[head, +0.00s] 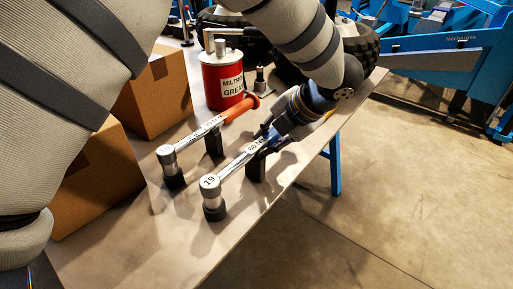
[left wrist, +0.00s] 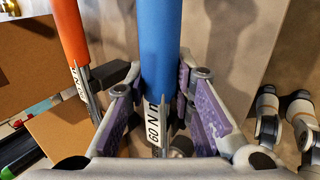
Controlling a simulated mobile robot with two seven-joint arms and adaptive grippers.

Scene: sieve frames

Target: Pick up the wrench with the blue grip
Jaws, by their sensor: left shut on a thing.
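The wrench with the blue grip (left wrist: 160,40) lies along the table's right side, its silver shaft (head: 238,163) and round head marked 19 (head: 210,184) pointing to the front left. My left gripper (head: 272,134) is shut on this wrench near where the blue grip meets the shaft. In the left wrist view the purple-padded fingers (left wrist: 160,112) stand on both sides of it. The wrench appears to rest on black supports; I cannot tell whether it touches them. The blue grip is mostly hidden by the gripper in the head view.
A second wrench with an orange-red grip (head: 240,107) lies parallel, just left. A red grease can (head: 222,85) stands behind it, with cardboard boxes (head: 155,95) to the left. The table (head: 225,235) has bare room in front; its right edge is close to the blue-grip wrench.

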